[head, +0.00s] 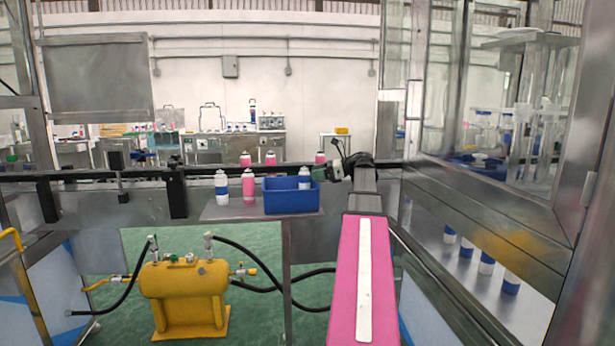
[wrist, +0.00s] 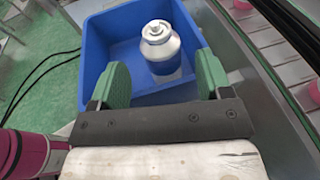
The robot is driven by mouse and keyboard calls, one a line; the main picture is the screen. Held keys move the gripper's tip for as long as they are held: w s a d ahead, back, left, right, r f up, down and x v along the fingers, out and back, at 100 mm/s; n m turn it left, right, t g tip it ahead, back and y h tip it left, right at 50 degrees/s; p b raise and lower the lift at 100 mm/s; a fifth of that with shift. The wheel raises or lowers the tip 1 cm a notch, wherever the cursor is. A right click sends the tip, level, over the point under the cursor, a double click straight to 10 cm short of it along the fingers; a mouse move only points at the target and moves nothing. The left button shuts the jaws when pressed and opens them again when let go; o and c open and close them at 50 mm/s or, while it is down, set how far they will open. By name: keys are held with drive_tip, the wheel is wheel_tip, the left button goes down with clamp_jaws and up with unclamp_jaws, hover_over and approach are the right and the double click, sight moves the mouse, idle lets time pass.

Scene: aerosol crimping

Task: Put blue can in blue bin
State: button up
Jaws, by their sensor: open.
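The blue bin (head: 285,202) sits on a small grey table; it also shows in the wrist view (wrist: 98,38). A white can with a blue lower part (head: 305,174) is inside the bin near its right end, its top above the rim. In the wrist view the can (wrist: 161,42) looks upright, with its base in the bin. My gripper (head: 322,173) is open at the bin's right side, green fingers (wrist: 163,77) apart on either side of the can's near side. Contact with the can is not clear. A second blue-and-white can (head: 221,190) stands left of the bin.
A pink can (head: 248,187) stands between the second blue can and the bin. More pink cans (head: 270,159) are behind, along the dark rail. Several blue-and-white cans (head: 487,262) stand on the right ledge. A yellow tank (head: 185,290) is on the floor at left.

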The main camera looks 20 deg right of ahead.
drive_tip(key=v, duration=0.7)
drive_tip(key=shift+d, duration=0.2)
